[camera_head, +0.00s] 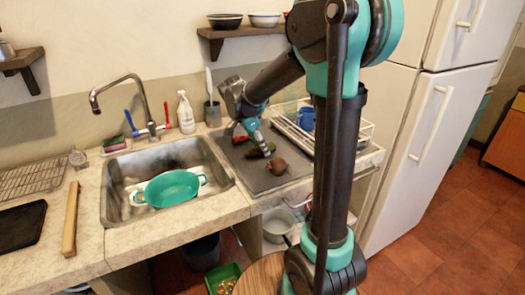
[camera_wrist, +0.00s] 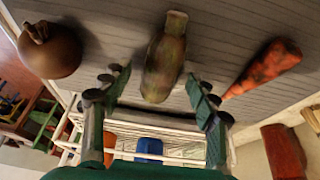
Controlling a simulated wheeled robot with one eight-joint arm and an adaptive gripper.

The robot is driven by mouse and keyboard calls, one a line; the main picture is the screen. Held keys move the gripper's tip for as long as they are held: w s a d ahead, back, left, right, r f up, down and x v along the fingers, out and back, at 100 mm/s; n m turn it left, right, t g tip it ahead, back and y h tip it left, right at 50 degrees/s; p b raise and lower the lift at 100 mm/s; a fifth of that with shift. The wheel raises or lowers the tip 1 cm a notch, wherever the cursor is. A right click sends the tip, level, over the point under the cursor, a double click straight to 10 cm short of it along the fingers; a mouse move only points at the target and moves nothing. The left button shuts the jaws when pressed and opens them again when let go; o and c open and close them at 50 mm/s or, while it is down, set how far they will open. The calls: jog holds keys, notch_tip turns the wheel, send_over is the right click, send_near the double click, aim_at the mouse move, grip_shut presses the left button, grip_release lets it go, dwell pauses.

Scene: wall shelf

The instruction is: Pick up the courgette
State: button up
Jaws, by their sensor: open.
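The courgette (camera_wrist: 165,62), mottled green and brown, lies on a grey ribbed mat (camera_wrist: 220,25). In the wrist view it is in the upper middle, in line with the gap between the fingers. My gripper (camera_wrist: 157,84) is open, one finger on each side of that gap, and holds nothing. In the head view my gripper (camera_head: 256,142) points down over the mat (camera_head: 256,180), close to the courgette (camera_head: 263,151), which it partly hides. I cannot tell whether the fingers touch it.
A round brown vegetable (camera_wrist: 48,50) and an orange-red carrot (camera_wrist: 265,66) lie on either side of the courgette. A white dish rack (camera_head: 290,128) with a blue mug (camera_head: 306,119) stands right behind the mat. The sink (camera_head: 113,190) holds a green colander (camera_head: 172,187).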

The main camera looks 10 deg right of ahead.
jog(key=shift+d+f, duration=0.2)
jog(key=shift+f, duration=0.35)
jog(key=c, duration=1.3)
jog(key=shift+r, duration=0.2)
jog(key=shift+c, duration=0.2)
